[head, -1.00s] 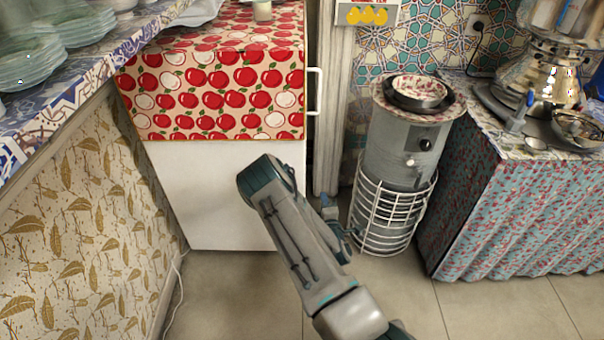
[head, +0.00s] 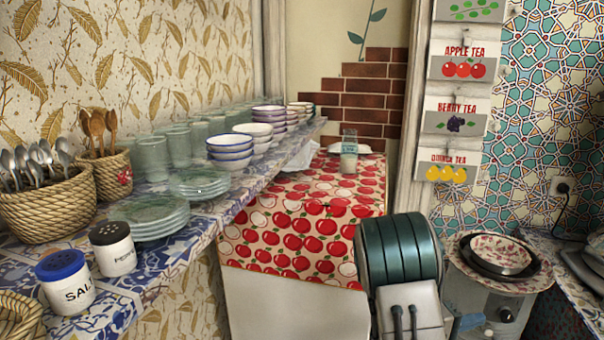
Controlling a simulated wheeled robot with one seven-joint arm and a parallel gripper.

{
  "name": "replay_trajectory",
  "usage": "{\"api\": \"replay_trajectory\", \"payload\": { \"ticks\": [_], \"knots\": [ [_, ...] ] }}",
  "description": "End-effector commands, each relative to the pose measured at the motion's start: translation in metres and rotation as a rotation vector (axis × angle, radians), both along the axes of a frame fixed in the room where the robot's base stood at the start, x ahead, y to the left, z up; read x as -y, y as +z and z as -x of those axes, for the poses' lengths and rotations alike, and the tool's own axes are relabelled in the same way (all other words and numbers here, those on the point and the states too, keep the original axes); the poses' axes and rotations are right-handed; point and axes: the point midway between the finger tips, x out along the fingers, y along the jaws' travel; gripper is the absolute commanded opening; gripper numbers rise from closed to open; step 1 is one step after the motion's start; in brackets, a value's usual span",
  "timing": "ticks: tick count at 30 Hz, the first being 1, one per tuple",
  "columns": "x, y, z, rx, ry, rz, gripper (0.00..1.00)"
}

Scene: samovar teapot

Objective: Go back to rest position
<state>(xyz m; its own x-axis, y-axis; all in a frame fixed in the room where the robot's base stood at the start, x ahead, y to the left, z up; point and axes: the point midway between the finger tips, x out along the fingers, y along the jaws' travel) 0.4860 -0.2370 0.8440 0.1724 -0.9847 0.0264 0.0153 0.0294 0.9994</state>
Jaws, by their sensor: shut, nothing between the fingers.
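My arm (head: 400,262) rises from the bottom edge, right of centre, with a dark teal ribbed joint on top and a grey link below. It stands in front of the apple-patterned cabinet and covers part of its right side. A small blue part (head: 467,325) shows just right of the arm at the bottom edge. I cannot make out my gripper's fingers; the gripper is hidden or below the picture. Nothing is seen held.
The patterned counter (head: 150,292) at left holds bowls (head: 230,147), plates (head: 148,216), glasses, spoon baskets and shakers. The apple-covered cabinet (head: 272,225) carries a jar (head: 349,155). A round heater (head: 484,305) with a bowl (head: 500,253) stands close right of my arm. Another counter lies far right.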

Motion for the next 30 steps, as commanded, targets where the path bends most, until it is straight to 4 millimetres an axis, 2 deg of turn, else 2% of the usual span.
{"api": "replay_trajectory", "payload": {
  "ticks": [1,8,15,22,30],
  "knots": [
    [0.0,0.019,0.016,0.002,-0.066,-0.055,0.0],
    [-0.019,0.055,0.085,-0.031,-0.298,-0.36,0.0],
    [-0.067,0.081,0.139,-0.047,-0.386,-0.744,0.0],
    [-0.131,0.11,0.17,-0.028,-0.318,-1.121,0.0],
    [-0.205,0.155,0.186,0.042,-0.098,-1.474,0.0]
  ]
}}
